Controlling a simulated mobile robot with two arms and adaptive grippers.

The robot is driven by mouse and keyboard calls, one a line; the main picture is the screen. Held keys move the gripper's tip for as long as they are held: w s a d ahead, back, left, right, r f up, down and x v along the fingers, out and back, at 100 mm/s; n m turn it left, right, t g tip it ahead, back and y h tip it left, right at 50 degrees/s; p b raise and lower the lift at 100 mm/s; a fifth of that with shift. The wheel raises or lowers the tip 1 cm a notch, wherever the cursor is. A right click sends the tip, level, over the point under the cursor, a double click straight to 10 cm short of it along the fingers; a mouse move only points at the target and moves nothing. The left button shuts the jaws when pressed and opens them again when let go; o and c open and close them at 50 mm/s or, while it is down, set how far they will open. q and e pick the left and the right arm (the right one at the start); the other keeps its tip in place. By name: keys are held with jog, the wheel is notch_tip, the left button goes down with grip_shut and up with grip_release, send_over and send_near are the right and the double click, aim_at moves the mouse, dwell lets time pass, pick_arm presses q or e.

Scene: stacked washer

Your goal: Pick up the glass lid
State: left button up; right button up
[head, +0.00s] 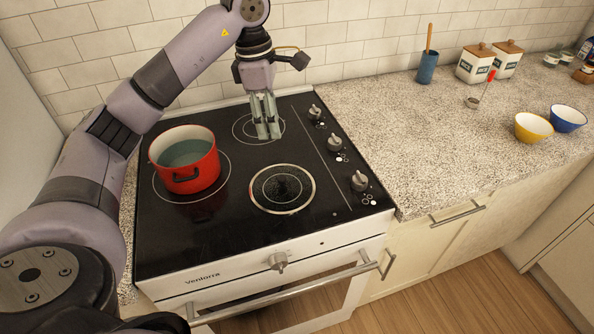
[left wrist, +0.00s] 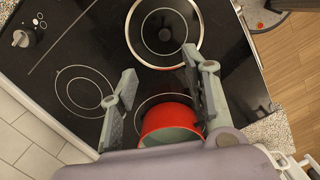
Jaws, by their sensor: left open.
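The glass lid (head: 283,188) appears to lie flat on the front right burner, a clear disc with a pale rim and a small dark centre. It also shows in the left wrist view (left wrist: 165,34), ahead of the fingers. My left gripper (head: 268,136) is open and empty, pointing down over the rear right burner, behind the lid and apart from it. Its two spread fingers also show in the left wrist view (left wrist: 160,64). My right gripper is not in view.
A red pot (head: 185,158) stands uncovered on the left of the black cooktop (head: 225,240), left of my left gripper. Control knobs (head: 334,142) line the cooktop's right side. The speckled counter (head: 420,140) holds a blue cup (head: 427,68), canisters (head: 475,64) and bowls (head: 533,127).

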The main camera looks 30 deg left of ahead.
pick_arm(q)
jog(key=p, duration=0.2)
send_near(281, 178)
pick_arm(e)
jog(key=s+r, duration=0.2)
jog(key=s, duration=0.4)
pick_arm(q)
notch_tip(281, 178, down, 3)
jog(key=shift+d+f+p, duration=0.1)
jog(key=shift+p, duration=0.2)
jog(key=shift+d+f+p, duration=0.15)
jog(key=shift+f+p, duration=0.2)
jog(key=shift+f, duration=0.4)
jog(key=f, duration=0.1)
jog(key=f+p, duration=0.1)
jog(key=f, duration=0.1)
jog(key=shift+w+d+f+p, duration=0.25)
jog(key=shift+w+f+p, duration=0.05)
jog(key=shift+p, duration=0.1)
jog(key=shift+f, duration=0.55)
jog(key=c, duration=0.5)
grip_shut()
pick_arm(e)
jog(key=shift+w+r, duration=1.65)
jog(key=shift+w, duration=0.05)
